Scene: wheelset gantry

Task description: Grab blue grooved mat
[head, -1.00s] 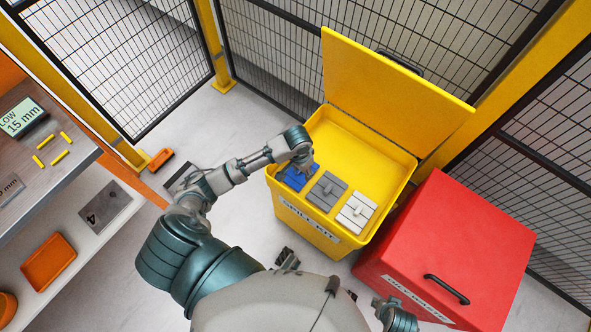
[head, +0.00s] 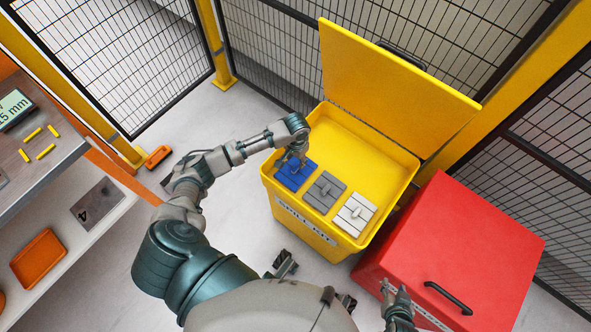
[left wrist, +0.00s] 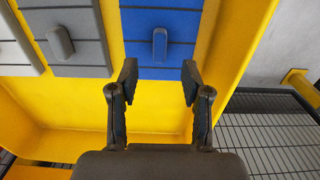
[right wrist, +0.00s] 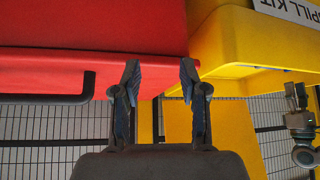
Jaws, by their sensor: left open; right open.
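The blue grooved mat (head: 292,178) lies in the open yellow bin (head: 366,145), at the left end of a row of mats. In the left wrist view the blue mat (left wrist: 185,60) shows its dark grooves and a raised grip tab in its middle. My left gripper (head: 294,160) is above the blue mat. In the left wrist view my left gripper (left wrist: 160,75) is open and empty, its fingers apart on either side of the tab's line. My right gripper (right wrist: 160,75) is open and empty, in front of the red box (right wrist: 60,65).
A grey mat (head: 324,192) and a white mat (head: 355,214) lie beside the blue one. The bin's raised lid (head: 395,85) stands behind. The red box (head: 465,245) with a black handle is close on the right. Mesh fencing (head: 270,60) encloses the back.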

